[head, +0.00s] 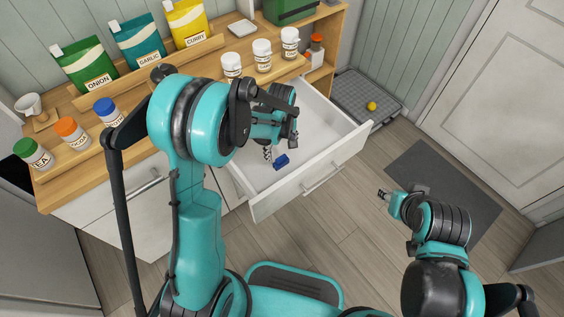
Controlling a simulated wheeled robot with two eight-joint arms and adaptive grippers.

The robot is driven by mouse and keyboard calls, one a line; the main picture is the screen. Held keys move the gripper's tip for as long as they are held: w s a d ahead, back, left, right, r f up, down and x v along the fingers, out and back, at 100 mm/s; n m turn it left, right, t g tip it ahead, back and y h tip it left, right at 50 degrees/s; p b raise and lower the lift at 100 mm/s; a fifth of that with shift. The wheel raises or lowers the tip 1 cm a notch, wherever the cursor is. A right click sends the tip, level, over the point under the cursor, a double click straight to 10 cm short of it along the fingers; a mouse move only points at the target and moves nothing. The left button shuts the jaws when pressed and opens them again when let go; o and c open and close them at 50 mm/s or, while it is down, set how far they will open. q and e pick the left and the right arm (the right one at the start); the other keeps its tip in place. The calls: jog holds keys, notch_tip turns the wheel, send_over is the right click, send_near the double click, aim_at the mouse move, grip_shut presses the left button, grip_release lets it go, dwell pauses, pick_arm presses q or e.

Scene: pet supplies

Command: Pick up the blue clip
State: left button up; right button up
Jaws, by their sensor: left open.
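The blue clip (281,161) lies on the floor of the open white drawer (252,197), towards its front. My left gripper (279,146) is over the drawer, just above and behind the clip in the head view. It is open and appears to hold nothing. Part of it is hidden by my own arm, and its exact height over the clip is hard to judge. My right gripper (386,195) is out to the right over the floor, away from the drawer. It is too small in the view to tell its opening.
The wooden counter (75,187) carries pouches labelled onion, garlic and curry, plus several jars. The drawer's front panel (318,176) and side walls surround the clip. A grey tray (362,98) with a yellow ball (371,106) and a dark mat (440,180) lie right.

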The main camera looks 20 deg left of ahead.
aim_at(281, 158)
pick_arm(q)
notch_tip(281, 158, down, 5)
jog(key=shift+r+b, duration=0.15)
jog(key=shift+b, duration=0.95)
jog(key=shift+d+r, duration=0.1)
jog(key=c, duration=0.9)
